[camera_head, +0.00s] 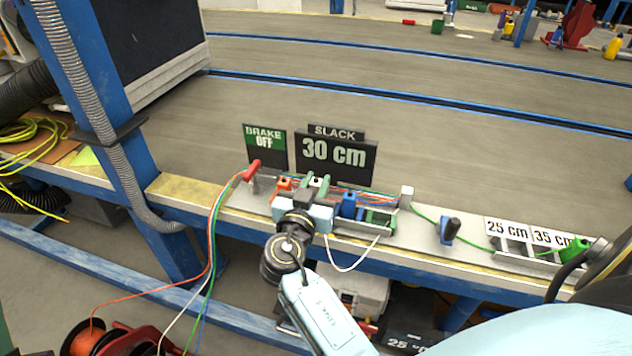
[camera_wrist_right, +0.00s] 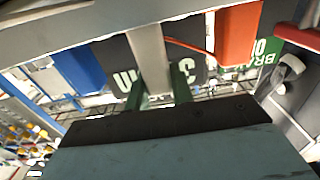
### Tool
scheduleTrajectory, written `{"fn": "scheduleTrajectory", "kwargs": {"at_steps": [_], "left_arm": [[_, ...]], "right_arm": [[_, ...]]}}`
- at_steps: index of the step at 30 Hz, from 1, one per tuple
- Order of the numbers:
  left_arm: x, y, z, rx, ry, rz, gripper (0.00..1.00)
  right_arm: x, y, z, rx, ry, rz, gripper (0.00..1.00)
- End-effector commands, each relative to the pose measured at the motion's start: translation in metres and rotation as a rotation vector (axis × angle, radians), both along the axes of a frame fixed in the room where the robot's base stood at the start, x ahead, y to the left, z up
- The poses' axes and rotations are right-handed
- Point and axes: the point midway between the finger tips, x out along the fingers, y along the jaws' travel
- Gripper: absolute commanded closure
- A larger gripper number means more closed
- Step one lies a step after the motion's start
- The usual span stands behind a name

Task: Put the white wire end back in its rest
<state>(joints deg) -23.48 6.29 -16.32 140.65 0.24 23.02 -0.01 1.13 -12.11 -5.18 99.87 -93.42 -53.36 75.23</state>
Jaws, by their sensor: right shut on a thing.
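My right gripper (camera_head: 316,183) is over the row of wire rests on the bench, between the orange block and the blue block. Its green fingers are shut on a pale piece, the white wire end (camera_wrist_right: 149,55), seen between the fingertips in the right wrist view. The white wire (camera_head: 346,269) hangs in a loop off the bench front below the gripper. The rest under the held end is mostly hidden by my gripper, so I cannot tell whether the end is seated. The left gripper is not in view.
The orange block (camera_head: 283,184) and blue block (camera_head: 348,204) flank the gripper closely. A red lever (camera_head: 251,170) stands to the left. A small white post (camera_head: 406,196) and a blue clamp (camera_head: 449,230) stand right.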

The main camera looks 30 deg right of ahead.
Motion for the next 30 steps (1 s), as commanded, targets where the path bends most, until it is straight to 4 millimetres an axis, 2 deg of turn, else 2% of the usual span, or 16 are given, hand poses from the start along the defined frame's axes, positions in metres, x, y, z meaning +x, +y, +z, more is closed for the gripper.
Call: {"fn": "scheduleTrajectory", "kwargs": {"at_steps": [22,23,28,30], "left_arm": [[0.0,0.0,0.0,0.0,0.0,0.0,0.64],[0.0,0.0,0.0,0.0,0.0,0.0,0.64],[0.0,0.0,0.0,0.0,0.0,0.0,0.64],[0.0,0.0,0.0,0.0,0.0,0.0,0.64]], "right_arm": [[0.0,0.0,-0.018,0.0,0.0,0.0,0.99],[0.0,0.0,-0.018,0.0,-0.001,0.0,0.73],[0.0,0.0,-0.018,0.001,-0.001,0.0,0.52],[0.0,0.0,-0.018,0.001,-0.001,0.0,0.52]]}}
